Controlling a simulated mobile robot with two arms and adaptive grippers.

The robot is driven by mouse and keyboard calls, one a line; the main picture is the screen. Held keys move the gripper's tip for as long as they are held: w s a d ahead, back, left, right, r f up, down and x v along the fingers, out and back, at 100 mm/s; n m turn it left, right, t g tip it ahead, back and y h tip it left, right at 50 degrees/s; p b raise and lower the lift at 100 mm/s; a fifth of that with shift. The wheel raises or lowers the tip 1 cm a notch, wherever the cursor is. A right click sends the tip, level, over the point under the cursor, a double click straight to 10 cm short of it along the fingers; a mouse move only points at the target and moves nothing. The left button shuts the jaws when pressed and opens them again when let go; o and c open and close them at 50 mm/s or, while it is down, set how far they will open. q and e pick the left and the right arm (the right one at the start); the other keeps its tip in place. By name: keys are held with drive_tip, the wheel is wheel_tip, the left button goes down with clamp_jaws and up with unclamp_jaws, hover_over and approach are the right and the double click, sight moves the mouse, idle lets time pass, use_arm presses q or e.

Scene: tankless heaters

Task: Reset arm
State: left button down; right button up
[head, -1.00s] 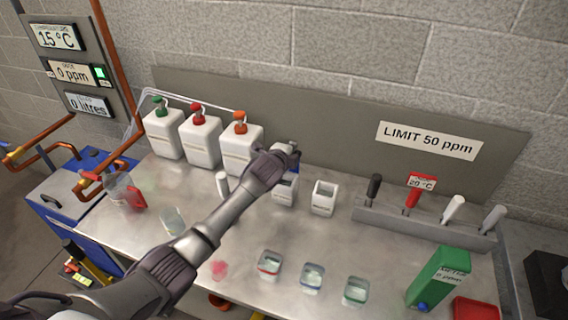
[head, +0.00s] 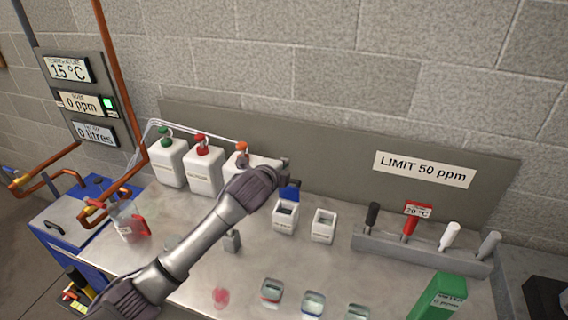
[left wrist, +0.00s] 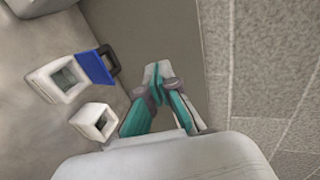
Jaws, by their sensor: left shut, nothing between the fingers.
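My left arm reaches in from the lower left of the head view. Its gripper (head: 287,170) is above the bench near the back panel, to the right of the orange-topped bottle. In the left wrist view the green-grey fingers (left wrist: 157,75) are together with nothing between them. Below the gripper is a white open container (head: 285,217) with a blue piece (head: 289,194) at its back; both also show in the left wrist view, container (left wrist: 58,80) and blue piece (left wrist: 96,67). The fingers are apart from them. My right gripper is not in view.
Pump bottles with green (head: 168,165), red (head: 203,165) and orange (head: 242,160) tops stand at the back left. A second white container (head: 323,226) is beside the first. A rack (head: 420,250) of handled tools and a green box (head: 437,300) are at right. Small glass cups line the front.

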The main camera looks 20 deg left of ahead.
use_arm(q)
drive_tip(key=s+d+f+n+g, duration=0.1)
drive_tip(key=s+f+n+g, duration=0.25)
drive_tip(key=s+f, duration=0.5)
drive_tip(key=s+d+f+n+g, duration=0.2)
drive_tip(key=s+f+n, duration=0.25)
drive_tip(key=s, duration=0.75)
drive_tip(key=s+a+f+n+g, duration=0.2)
drive_tip(key=s+n, duration=0.2)
drive_tip(key=s, duration=0.7)
drive_tip(key=s+a+f+n+g, duration=0.1)
drive_tip(key=s+f+n+g, duration=0.2)
drive_tip(key=s, duration=0.8)
wheel_tip(320, 180, down, 29)
drive_tip(key=s+n+g+b, duration=0.1)
drive_tip(key=s+b, duration=0.1)
drive_tip(key=b, duration=0.1)
drive_tip(key=s+a+f+g+b, duration=0.1)
drive_tip(key=s+a+f+b, duration=0.2)
drive_tip(key=s+f, duration=1.3)
wheel_tip(320, 180, down, 2)
drive_tip(key=shift+s+f+y, duration=0.1)
drive_tip(key=shift+s+y, duration=0.25)
drive_tip(key=shift+y, duration=0.05)
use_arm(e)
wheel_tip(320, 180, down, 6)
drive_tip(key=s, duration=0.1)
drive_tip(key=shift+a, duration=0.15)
